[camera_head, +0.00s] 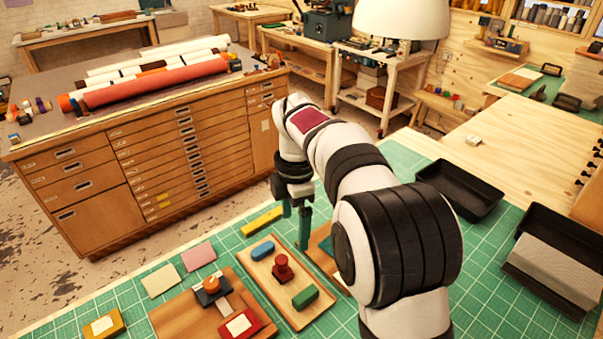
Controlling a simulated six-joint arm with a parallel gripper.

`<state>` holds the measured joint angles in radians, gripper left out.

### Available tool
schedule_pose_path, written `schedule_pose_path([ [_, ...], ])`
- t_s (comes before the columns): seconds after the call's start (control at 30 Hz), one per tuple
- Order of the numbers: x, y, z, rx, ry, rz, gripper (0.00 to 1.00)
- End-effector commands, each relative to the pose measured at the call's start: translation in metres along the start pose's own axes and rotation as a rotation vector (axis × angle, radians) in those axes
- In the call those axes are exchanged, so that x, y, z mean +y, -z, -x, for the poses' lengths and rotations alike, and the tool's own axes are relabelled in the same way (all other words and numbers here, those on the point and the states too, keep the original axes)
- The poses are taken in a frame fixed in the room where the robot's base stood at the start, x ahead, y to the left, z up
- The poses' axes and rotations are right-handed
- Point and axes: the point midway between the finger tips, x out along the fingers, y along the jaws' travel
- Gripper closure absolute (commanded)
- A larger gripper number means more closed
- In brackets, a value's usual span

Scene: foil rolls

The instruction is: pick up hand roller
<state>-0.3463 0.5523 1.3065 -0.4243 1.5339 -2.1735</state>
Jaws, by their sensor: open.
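I cannot tell for certain which thing is the hand roller. A black piece with an orange knob (211,288) sits on the left wooden board (178,318). A red knobbed piece (282,267) stands upright on the wooden tray (262,282), between a blue piece (262,250) and a green block (305,297). My gripper (296,225) points down, open with nothing between its fingers, above the mat behind the tray. My arm hides part of the table to the right of the tray.
A green cutting mat (135,297) covers the table. A yellow bar (261,222), paper cards (198,256) and a yellow block (103,324) lie on it. Black trays (459,188) stand right of my arm, one holding a grey piece (556,272). A drawer cabinet (150,165) stands behind.

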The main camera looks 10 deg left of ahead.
Motion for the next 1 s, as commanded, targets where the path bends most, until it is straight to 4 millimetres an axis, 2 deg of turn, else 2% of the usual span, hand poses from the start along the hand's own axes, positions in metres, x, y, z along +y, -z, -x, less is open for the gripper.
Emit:
schedule_pose_path([
  [0.03,0.019,0.007,-0.014,-0.008,0.004,0.157,0.02],
  [0.1,0.037,0.014,-0.026,-0.018,0.005,0.330,0.02],
  [0.2,0.047,0.017,-0.038,-0.024,0.006,0.443,0.02],
  [0.27,0.048,0.017,-0.050,-0.025,0.008,0.458,0.02],
  [0.5,0.047,0.015,-0.117,-0.024,0.006,0.454,0.02],
  [0.67,0.047,0.015,-0.139,-0.024,0.005,0.451,0.02],
  [0.9,0.044,0.015,-0.184,-0.024,0.005,0.452,0.02],
  [1.0,0.044,0.015,-0.191,-0.025,0.003,0.451,0.02],
])
